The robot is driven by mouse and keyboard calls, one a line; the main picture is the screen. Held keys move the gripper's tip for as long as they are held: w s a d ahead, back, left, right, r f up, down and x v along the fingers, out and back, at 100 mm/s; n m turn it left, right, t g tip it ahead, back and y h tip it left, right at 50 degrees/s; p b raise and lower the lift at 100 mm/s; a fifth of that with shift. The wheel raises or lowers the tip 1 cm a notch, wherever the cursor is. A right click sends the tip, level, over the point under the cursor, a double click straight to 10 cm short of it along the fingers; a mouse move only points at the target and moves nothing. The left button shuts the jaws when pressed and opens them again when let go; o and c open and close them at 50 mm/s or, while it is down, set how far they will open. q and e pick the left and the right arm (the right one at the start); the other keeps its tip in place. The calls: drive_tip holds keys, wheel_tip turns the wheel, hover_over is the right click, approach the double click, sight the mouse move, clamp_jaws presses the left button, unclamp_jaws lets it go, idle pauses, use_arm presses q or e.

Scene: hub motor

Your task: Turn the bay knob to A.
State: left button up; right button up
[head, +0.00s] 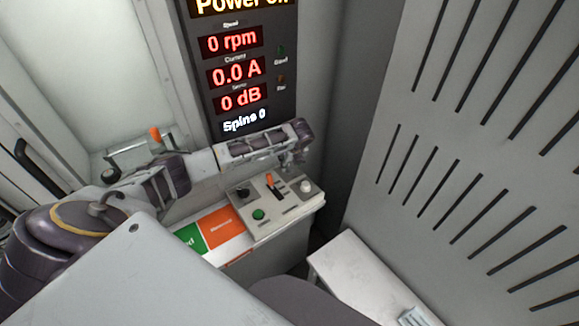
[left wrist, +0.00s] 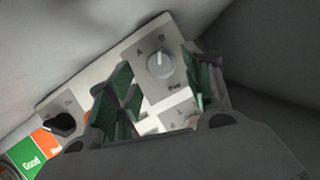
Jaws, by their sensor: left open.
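The bay knob (left wrist: 160,64) is a round pale knob on a light panel. The letter A is to its upper left and a second letter, apparently B, is above it. Its pointer line points up toward that second letter. The knob also shows in the head view (head: 306,186) at the panel's right end. My left gripper (head: 292,166) is above the panel near this knob. In the left wrist view its green-padded fingers (left wrist: 160,82) are open and apart, with the knob seen beyond and between them. Nothing is held. My right gripper is not in view.
The control panel (head: 283,215) also carries a black knob (head: 243,191), an orange lever (head: 270,181) and a green button (head: 258,214). Green and orange labels (head: 220,228) lie to its left. A display (head: 238,70) stands behind. A slotted grey wall (head: 440,190) rises at right.

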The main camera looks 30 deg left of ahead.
sight(289, 166)
use_arm(q)
drive_tip(key=shift+x, duration=1.85)
drive_tip(key=c, duration=1)
